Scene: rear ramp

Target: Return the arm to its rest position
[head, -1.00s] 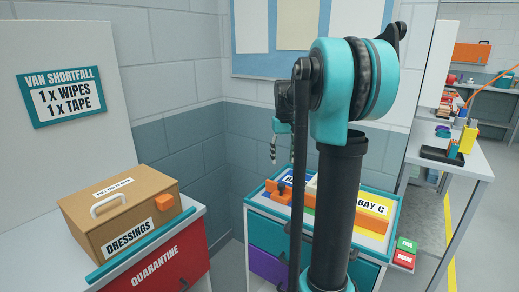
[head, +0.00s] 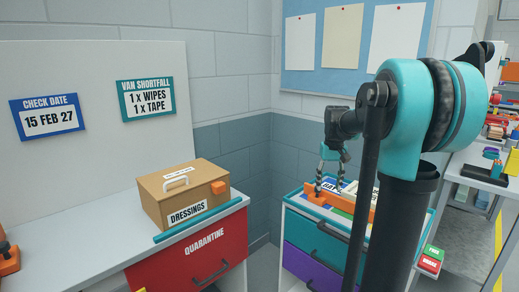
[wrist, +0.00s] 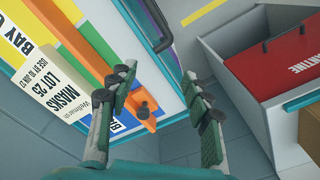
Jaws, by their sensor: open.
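My gripper (head: 331,188) has its two fingers apart with nothing between them. In the head view it hangs over the left part of the trolley (head: 322,232). In the wrist view, the open gripper (wrist: 157,80) has its fingers above the trolley's edge, near an orange block (wrist: 143,112) with a dark knob. My arm rises at the right of the head view, bent at its teal joint, and hides part of the trolley.
A brown dressings box (head: 165,205) stands on the grey counter (head: 85,238) above the red quarantine drawer (head: 190,258). A white masks box (wrist: 62,88) lies on the trolley's coloured bays. A side bench (head: 480,175) stands at the right.

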